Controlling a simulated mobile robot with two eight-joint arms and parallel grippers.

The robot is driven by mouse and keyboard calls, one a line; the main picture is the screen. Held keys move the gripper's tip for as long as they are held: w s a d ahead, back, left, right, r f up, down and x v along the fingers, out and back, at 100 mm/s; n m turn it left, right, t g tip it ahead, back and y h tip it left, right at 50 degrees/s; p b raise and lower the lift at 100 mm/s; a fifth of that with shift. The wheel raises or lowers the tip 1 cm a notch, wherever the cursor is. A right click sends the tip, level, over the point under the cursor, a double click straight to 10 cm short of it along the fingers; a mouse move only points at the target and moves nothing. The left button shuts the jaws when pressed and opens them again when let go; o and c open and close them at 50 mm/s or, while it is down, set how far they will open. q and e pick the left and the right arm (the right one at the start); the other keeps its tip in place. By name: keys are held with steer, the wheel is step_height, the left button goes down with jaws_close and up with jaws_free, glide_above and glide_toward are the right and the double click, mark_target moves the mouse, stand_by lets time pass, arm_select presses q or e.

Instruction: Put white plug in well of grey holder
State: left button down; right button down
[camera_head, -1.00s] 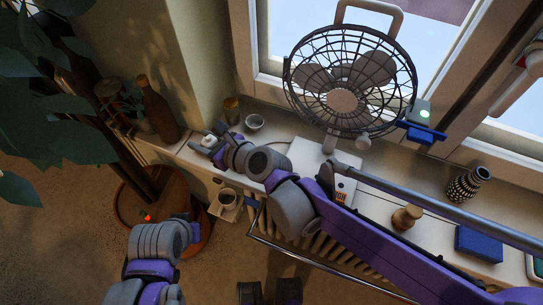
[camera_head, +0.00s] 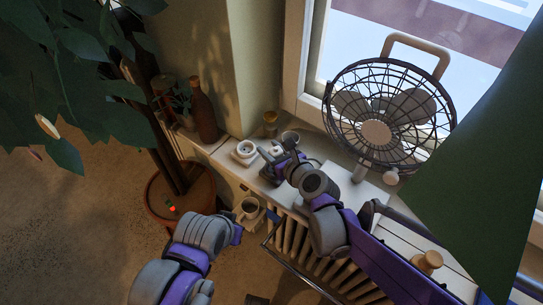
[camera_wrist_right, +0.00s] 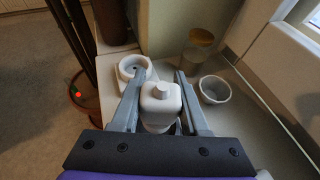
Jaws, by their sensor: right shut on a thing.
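The white plug (camera_wrist_right: 161,100), a rounded block with a small round stub, sits between the two fingers of my right gripper (camera_wrist_right: 160,93), which is shut on it. The pale grey holder (camera_wrist_right: 124,71), with a round well and dark marks inside, stands on the sill just beyond and left of the plug in the right wrist view. In the head view the holder (camera_head: 245,150) is left of my right gripper (camera_head: 272,152). The plug is apart from the well in the right wrist view.
A small grey cup (camera_wrist_right: 214,91) and an amber jar (camera_wrist_right: 198,42) stand right of the plug. A fan (camera_head: 385,115) stands on the sill, with a brown bottle (camera_head: 204,110) to the left.

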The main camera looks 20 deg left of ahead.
steer(key=shift+f, duration=1.45)
steer(key=shift+f+b, duration=0.2)
steer(key=shift+b, duration=0.1)
steer(key=shift+c, duration=2.1)
jaws_free()
steer(key=shift+r, duration=0.1)
steer(key=shift+d+r, duration=0.1)
steer(key=shift+r, duration=0.15)
steer(key=p+v, duration=0.1)
steer(key=v, duration=1.1)
